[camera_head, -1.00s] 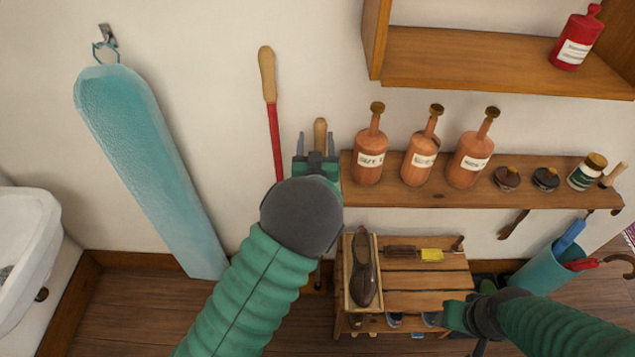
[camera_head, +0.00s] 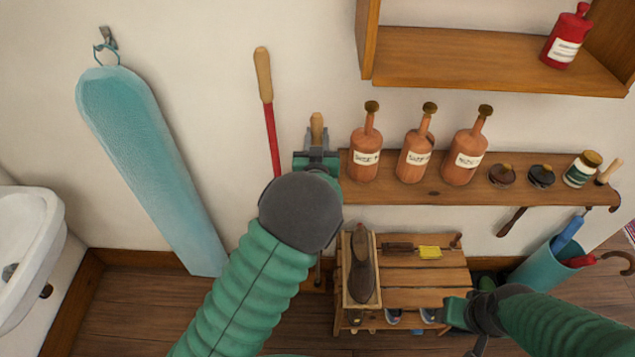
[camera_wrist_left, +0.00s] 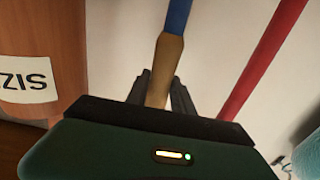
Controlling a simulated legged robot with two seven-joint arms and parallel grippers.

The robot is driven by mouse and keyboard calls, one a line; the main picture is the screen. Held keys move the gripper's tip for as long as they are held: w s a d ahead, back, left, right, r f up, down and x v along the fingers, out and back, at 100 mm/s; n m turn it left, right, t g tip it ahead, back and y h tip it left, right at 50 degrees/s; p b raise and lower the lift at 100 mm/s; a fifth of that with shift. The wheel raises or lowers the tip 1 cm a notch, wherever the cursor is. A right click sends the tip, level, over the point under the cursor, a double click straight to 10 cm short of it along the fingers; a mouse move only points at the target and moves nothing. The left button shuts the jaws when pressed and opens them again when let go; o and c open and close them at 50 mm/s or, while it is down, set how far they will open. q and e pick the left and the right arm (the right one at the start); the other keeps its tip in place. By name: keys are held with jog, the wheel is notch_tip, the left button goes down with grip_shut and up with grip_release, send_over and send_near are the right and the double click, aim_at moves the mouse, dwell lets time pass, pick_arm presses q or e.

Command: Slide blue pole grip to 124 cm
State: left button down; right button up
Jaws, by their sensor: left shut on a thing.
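The blue pole (camera_wrist_left: 179,14) shows in the left wrist view with its wooden grip (camera_wrist_left: 169,58) running down between my left fingers. In the head view the top of the wooden grip (camera_head: 317,122) sticks up just past my left gripper (camera_head: 316,148). The left gripper (camera_wrist_left: 160,92) is shut on this grip. My forearm and wrist hide the blue shaft in the head view. My right gripper (camera_head: 456,313) is low at the right, by the wooden bench, and its fingers are not clear.
A red pole with a wooden grip (camera_head: 263,75) stands just left. A shelf (camera_head: 400,192) with several bottles and jars is close on the right. A teal ironing board (camera_head: 150,165) hangs at the left. A bench (camera_head: 425,278) stands below the shelf.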

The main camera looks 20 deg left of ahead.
pick_arm(q)
notch_tip(320, 180, up, 18)
jog(key=p, duration=1.1)
dwell(1.1)
jog(key=shift+f, duration=0.15)
jog(key=c, duration=0.8)
grip_release()
jog(key=v, duration=1)
